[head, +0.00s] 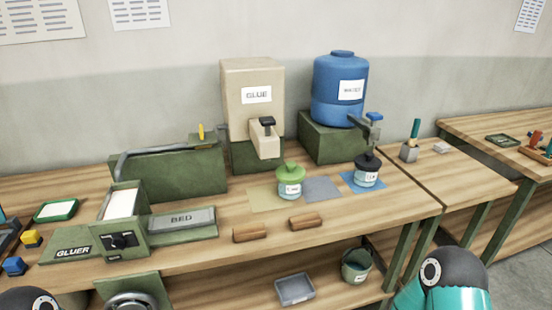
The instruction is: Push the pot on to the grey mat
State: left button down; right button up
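A pot with a green lid and a pale labelled body (290,189) stands upright on the bench, at the right part of a tan mat (262,201). The grey mat (322,189) lies flat and bare just to the right of this pot. A second pot, with a black lid (367,172), stands on a blue mat (350,181) further right. Rounded parts of my arms show at the bottom left and bottom right edges. Neither gripper is in view.
A glue dispenser (252,95) and a blue water tank (341,85) with a tap stand behind the mats. Two brown wooden blocks (250,235) (307,222) lie in front. A green gluer machine (118,240) is at left. A grey tray (294,289) and bucket (356,266) sit below.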

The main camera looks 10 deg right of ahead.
aim_at(286, 191)
jog(key=z, duration=0.5)
jog(key=k, duration=1.05)
jog(key=z, duration=0.5)
jog(key=i, duration=1.55)
jog(key=u, duration=0.25)
